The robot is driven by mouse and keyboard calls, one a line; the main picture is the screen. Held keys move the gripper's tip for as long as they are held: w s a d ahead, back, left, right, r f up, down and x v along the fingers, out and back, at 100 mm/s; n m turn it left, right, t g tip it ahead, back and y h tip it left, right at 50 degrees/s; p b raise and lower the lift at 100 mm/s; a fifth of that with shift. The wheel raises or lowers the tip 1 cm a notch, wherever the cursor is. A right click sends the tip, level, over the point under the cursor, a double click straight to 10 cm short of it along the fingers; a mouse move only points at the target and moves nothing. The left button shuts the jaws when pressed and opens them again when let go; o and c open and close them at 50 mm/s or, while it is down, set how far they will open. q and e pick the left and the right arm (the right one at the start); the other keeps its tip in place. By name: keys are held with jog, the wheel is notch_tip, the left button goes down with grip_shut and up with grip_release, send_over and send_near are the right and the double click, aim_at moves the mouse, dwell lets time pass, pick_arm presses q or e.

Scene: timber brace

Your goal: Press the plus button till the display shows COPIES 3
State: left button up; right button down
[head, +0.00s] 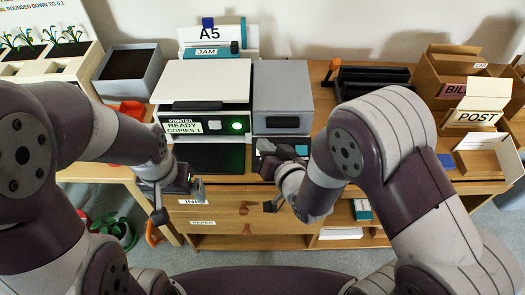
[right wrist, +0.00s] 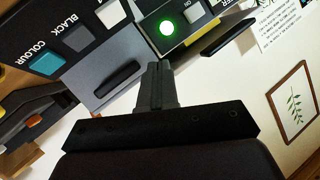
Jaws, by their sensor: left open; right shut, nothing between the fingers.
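The printer (head: 202,95) stands on the desk, and its display (head: 184,127) reads READY, COPIES 1. A white button (head: 214,126) and a lit green button (head: 237,126) sit right of the display. The green button also shows in the right wrist view (right wrist: 167,27). I cannot make out a plus sign on any button. My right gripper (head: 264,147) is shut and empty in front of the grey unit beside the printer; its closed fingers (right wrist: 155,75) point toward the printer side. My left gripper (head: 188,190) is open and empty, low in front of the desk.
The grey unit (head: 283,90) right of the printer has keys marked COLOUR (right wrist: 42,62) and BLACK (right wrist: 77,40). A dark tray (head: 210,158) lies below the printer. A black rack (head: 372,78) and the POST box (head: 478,110) stand to the right. Drawers (head: 228,218) are below.

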pick_arm(q)
notch_tip(320, 180, down, 6)
jog(key=b, duration=0.5)
pick_arm(e)
jog(key=w+f, duration=0.1)
jog(key=f, duration=0.1)
jog(key=w+f, duration=0.1)
jog(key=f, duration=0.1)
jog(key=w+f, duration=0.2)
jog(key=shift+f, duration=0.3)
pick_arm(q)
jog(key=shift+f, duration=0.15)
dwell(0.8)
jog(key=shift+f+b, duration=0.25)
jog(key=shift+b, duration=0.2)
pick_arm(e)
jog(key=shift+w+f, duration=0.15)
jog(key=shift+f, duration=0.15)
pick_arm(q)
jog(key=shift+f+b, duration=0.35)
pick_arm(e)
jog(key=shift+w+f, duration=0.15)
jog(key=shift+f, duration=0.25)
pick_arm(q)
jog(key=shift+r+p, duration=0.65)
jog(key=shift+p, duration=0.05)
pick_arm(e)
jog(key=shift+s+r, duration=0.4)
jog(key=shift+r, duration=0.35)
